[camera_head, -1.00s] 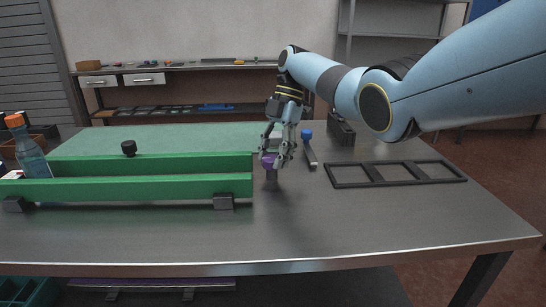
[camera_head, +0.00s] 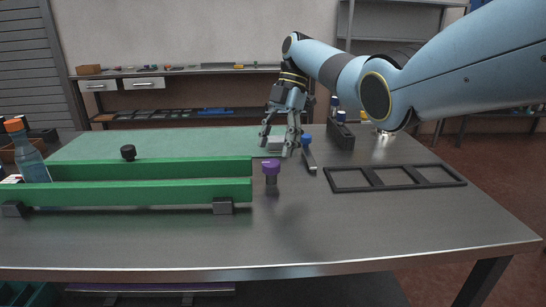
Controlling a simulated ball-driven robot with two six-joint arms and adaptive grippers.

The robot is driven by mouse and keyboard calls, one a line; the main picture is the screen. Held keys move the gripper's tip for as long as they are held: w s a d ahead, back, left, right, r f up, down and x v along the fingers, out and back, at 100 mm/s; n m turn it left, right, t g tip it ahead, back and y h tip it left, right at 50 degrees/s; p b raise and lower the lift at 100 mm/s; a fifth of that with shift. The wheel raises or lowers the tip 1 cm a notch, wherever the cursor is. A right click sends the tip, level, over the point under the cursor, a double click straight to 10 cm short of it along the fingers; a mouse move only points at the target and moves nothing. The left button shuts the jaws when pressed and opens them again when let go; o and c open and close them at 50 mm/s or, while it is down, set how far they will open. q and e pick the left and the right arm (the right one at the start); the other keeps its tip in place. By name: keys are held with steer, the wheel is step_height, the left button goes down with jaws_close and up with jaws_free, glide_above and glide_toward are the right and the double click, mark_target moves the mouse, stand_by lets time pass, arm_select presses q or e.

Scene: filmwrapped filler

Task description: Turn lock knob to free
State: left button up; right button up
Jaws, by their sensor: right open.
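A purple knob (camera_head: 271,166) on a short dark post stands upright at the right end of the green channel-shaped fixture (camera_head: 150,189). A black round knob (camera_head: 128,152) stands behind the fixture, toward its left. Which of them is the lock knob is not marked, and I cannot read a turn position on either. My right gripper (camera_head: 277,149) is open, with its fingers pointing down, above and behind the purple knob and apart from it. Nothing shows between its fingers. My left gripper is not in view.
A black three-opening frame (camera_head: 394,177) lies farther right. An orange-capped bottle (camera_head: 29,155) stands at the left. The front of the metal table (camera_head: 340,232) is clear.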

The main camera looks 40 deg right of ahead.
steer(key=v, duration=0.8)
